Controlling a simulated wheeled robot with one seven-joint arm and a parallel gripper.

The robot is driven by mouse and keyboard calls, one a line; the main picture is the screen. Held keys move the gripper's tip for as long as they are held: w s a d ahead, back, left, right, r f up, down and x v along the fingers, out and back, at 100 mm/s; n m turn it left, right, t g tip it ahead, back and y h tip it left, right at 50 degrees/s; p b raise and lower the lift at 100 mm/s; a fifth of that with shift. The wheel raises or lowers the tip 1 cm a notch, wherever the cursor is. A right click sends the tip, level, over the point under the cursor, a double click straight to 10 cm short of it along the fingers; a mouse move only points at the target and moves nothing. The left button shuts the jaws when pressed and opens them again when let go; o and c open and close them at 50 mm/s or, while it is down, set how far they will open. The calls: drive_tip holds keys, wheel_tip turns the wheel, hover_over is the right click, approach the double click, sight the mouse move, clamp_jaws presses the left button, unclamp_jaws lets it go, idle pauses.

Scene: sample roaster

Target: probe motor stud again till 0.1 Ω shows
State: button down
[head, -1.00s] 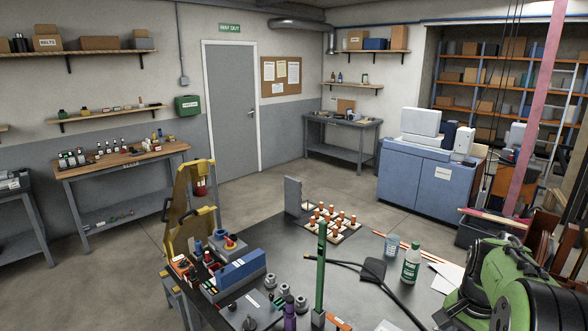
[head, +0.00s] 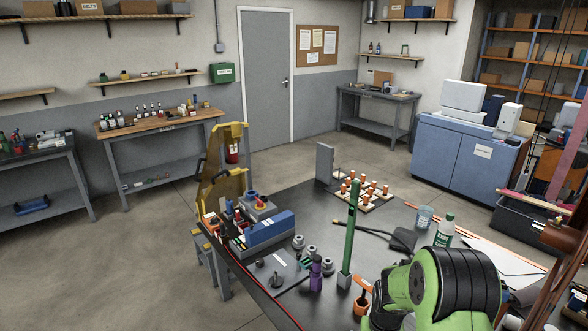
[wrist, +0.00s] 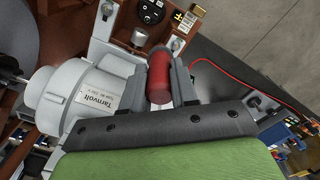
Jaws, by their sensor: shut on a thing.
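My gripper (wrist: 160,62) is shut on a red cylindrical probe handle (wrist: 160,78), held between its two grey fingers. A red lead (wrist: 235,72) shows to the right of it. The pale grey motor (wrist: 75,98), labelled "Tarnvolt", lies just left of the gripper in the wrist view. Metal fasteners show near the fingertips, but I cannot tell which is the motor stud. The probe tip is hidden, so contact cannot be told. In the head view my gripper is hidden and the red lead (head: 262,286) runs along the bench edge. No resistance reading is legible.
Open floor lies to the left.

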drive_tip(key=s+a+f+n, duration=0.1)
drive_tip(key=a+f+n, duration=0.1)
drive_tip(key=a+f, duration=0.3)
drive_tip(key=shift+f+n+b, duration=0.4)
drive_tip(key=shift+f, duration=0.15)
drive_tip(key=shift+r, duration=0.1)
drive_tip(key=shift+a, duration=0.15)
